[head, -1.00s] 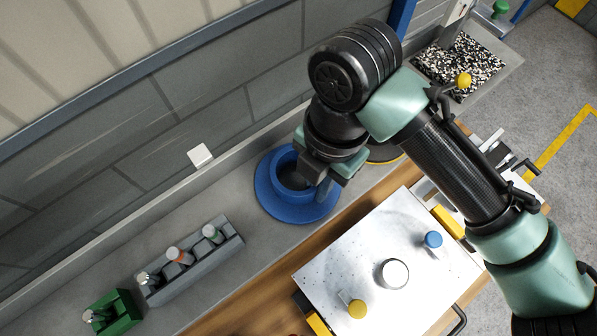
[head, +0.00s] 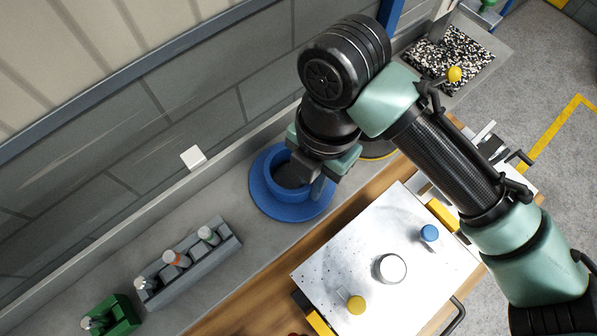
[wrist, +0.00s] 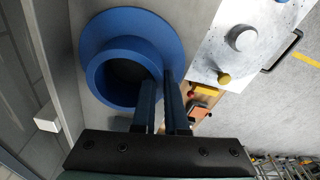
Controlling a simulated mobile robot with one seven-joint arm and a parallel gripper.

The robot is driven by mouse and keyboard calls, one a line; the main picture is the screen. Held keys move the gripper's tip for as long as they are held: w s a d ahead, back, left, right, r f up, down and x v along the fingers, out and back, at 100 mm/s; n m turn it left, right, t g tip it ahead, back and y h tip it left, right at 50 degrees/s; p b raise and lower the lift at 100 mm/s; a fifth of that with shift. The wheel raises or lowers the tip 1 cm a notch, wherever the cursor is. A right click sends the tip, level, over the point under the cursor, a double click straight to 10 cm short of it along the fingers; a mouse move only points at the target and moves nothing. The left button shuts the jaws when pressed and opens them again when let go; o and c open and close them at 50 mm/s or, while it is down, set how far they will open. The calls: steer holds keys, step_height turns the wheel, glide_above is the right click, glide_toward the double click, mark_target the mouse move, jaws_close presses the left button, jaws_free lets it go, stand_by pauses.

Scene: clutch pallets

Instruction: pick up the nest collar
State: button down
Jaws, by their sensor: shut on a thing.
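The nest collar is a blue ring with a wide flat flange (head: 268,201), at the middle of the grey ledge in the head view. It also shows at the upper left of the wrist view (wrist: 108,32). It looks upright and level, with a dark opening. My gripper (head: 317,187) points down at its right side, shut on the ring's wall. In the wrist view the two fingers (wrist: 163,85) pinch that wall, one inside and one outside. I cannot tell whether the flange touches the ledge.
A grey rack (head: 190,270) with several capped bottles and a green holder (head: 118,318) stand to the left. A white block (head: 193,157) is by the wall. A metal plate (head: 335,250) with knobs lies to the right. A bin of speckled pellets (head: 450,60) is at the upper right.

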step_height(320, 180, up, 10)
steer(key=shift+r+b, duration=0.1)
steer(key=shift+b, duration=0.7)
stand_by(0.8)
